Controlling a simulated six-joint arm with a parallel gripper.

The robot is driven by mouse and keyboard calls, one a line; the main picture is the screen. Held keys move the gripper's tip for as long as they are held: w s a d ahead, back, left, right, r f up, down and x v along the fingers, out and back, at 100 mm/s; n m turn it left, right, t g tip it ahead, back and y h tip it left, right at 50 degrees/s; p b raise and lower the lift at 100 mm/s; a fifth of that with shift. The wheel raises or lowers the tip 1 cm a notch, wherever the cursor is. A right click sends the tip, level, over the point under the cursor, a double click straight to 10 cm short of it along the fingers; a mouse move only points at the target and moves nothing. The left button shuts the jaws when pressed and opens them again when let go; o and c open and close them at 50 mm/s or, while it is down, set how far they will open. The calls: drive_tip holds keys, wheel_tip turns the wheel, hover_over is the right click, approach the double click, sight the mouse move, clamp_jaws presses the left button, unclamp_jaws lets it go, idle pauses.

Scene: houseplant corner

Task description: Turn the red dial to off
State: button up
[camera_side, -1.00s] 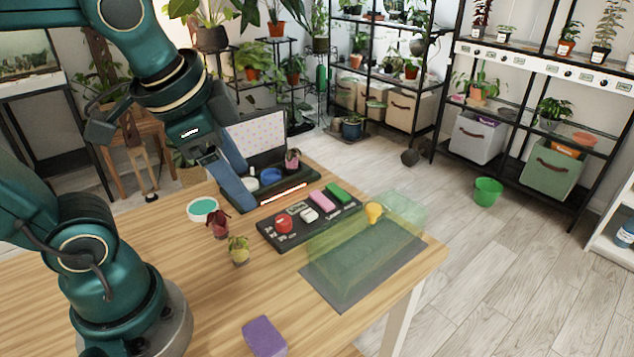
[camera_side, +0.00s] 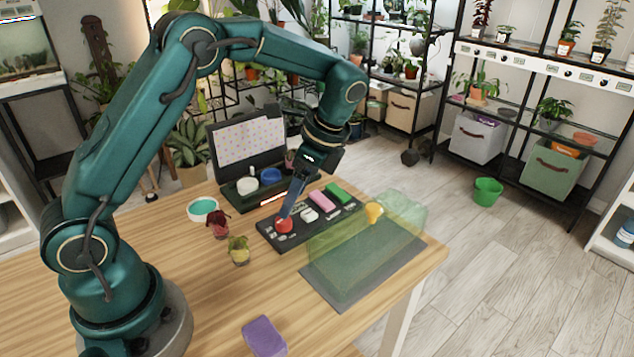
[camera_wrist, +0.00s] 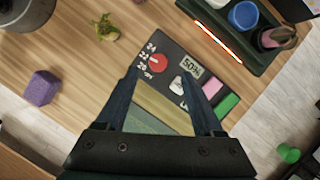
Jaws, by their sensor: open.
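The red dial (camera_side: 284,225) sits at the left end of a dark control panel (camera_side: 262,233) on the wooden table. In the wrist view the red dial (camera_wrist: 157,63) has white marks beside it reading 24, 22, 20 and OFF; a pale line shows on the dial, but I cannot tell exactly which mark it points at. My gripper (camera_side: 284,215) is just above the dial in the side view, tilted down, fingers partly overlapping it. In the wrist view my gripper (camera_wrist: 172,90) is open, its two fingers apart with nothing held between them; contact with the dial cannot be told.
The panel also bears a white knob (camera_side: 309,214), a pink block (camera_side: 321,198) and a green block (camera_side: 338,192). A translucent green box (camera_side: 350,260) stands to the right. Small plants (camera_side: 238,250), a teal-filled bowl (camera_side: 202,208) and a purple block (camera_side: 264,337) are on the table.

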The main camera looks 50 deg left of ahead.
sight(284, 223)
drive_tip(key=shift+x, duration=2.75)
drive_tip(key=shift+s+d, duration=0.1)
drive_tip(key=shift+s, duration=0.05)
clamp_jaws()
